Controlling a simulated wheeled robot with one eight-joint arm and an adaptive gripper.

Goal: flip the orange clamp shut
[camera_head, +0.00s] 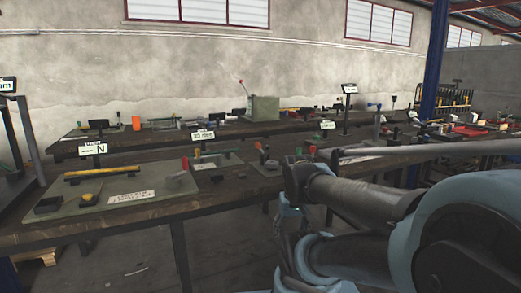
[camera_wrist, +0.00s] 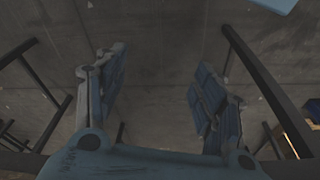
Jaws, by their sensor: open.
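In the head view I cannot tell for sure which thing is the orange clamp. A small upright red-orange handle (camera_head: 258,145) stands near the right end of the front bench. Another small red-orange upright piece (camera_head: 185,163) stands near the bench's middle. An orange cylinder (camera_head: 136,123) stands on the back bench. My gripper (camera_wrist: 158,82) is open in the wrist view, its two blue fingers wide apart with nothing between them. It points at bare concrete floor, away from these pieces. My arm covers the right part of the front bench in the head view.
The front bench (camera_head: 60,235) carries a plate with a yellow bar (camera_head: 101,171), white labels and dark blocks. A green press (camera_head: 264,109) stands on the back bench. Dark metal legs (camera_wrist: 262,75) flank the gripper in the wrist view. Floor between them is clear.

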